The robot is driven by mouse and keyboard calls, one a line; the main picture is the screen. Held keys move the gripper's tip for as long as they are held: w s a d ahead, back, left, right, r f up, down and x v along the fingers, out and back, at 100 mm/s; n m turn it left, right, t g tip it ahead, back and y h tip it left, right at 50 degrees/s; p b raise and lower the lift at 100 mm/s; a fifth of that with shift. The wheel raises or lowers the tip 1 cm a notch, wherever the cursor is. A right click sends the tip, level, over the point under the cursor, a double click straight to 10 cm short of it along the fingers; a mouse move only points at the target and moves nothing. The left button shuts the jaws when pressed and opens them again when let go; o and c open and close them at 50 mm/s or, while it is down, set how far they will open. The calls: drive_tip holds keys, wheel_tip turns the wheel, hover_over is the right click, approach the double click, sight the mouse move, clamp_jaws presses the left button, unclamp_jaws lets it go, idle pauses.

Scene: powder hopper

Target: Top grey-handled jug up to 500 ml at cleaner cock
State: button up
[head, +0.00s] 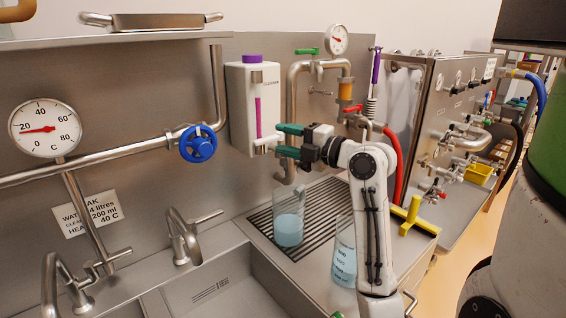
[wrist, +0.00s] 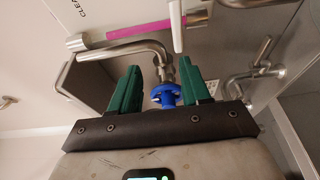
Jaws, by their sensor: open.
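A clear jug (head: 288,228) with pale blue liquid stands upright on the grating under a bent spout pipe. A second clear jug (head: 343,262) with blue liquid and printed text stands nearer, partly behind my arm. A white dispenser (head: 240,95) with a purple cap and pink sight tube (head: 258,118) hangs on the wall; the tube also shows in the wrist view (wrist: 140,30). My gripper (head: 279,140) has green fingers, open and empty, beside the dispenser's lower right. In the wrist view (wrist: 160,65) nothing is between the fingertips.
A blue handwheel (head: 198,143) on the steel pipe appears beyond the fingers in the wrist view (wrist: 166,95). The sink (head: 205,285) with taps lies front left. The drain grating (head: 318,205) is partly free. A yellow T-shaped piece (head: 408,216) is right of my arm.

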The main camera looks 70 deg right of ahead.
sight(260, 144)
drive_tip(key=w+f, duration=0.1)
drive_tip(key=w, duration=0.1)
drive_tip(key=w+d+f+b, duration=0.1)
drive_tip(key=w, duration=0.2)
drive_tip(key=w+d+f, duration=0.1)
drive_tip(key=w, duration=0.1)
drive_tip(key=shift+w+f, duration=0.1)
drive_tip(key=shift+w, duration=0.3)
drive_tip(key=shift+w+d+b, duration=0.15)
drive_tip(key=shift+w+b, duration=0.2)
drive_tip(key=shift+w, duration=0.15)
drive_tip(key=c, duration=0.8)
